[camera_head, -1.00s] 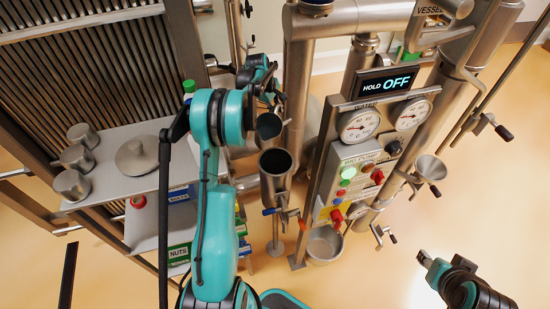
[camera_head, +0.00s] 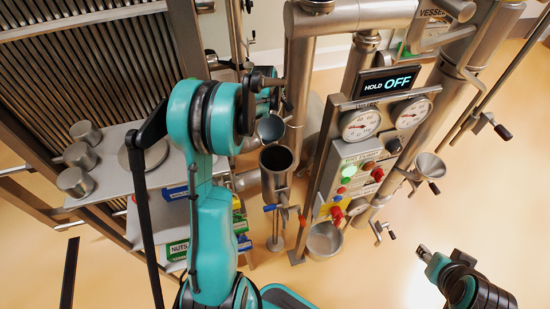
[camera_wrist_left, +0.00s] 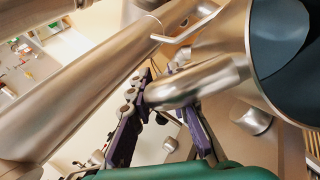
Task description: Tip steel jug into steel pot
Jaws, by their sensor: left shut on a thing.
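The steel jug (camera_head: 271,129) hangs above and slightly behind the tall open steel pot (camera_head: 277,172) in the head view, its open mouth showing bluish inside. The jug fills the upper right of the left wrist view (camera_wrist_left: 250,60), with a dark blue interior. My left gripper (camera_head: 266,98) is shut on the jug's handle; its purple fingers show in the wrist view (camera_wrist_left: 165,125). The pot's inside is dark, and I cannot tell its contents. My right gripper (camera_head: 426,253) is apart at the lower right; its jaw opening is unclear.
A control panel (camera_head: 352,180) with gauges and a HOLD OFF display (camera_head: 388,84) stands right of the pot. A steel pan (camera_head: 324,240) sits below it. Several steel vessels stand on the left shelf (camera_head: 115,170). A thick pipe (camera_head: 297,80) rises behind the pot.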

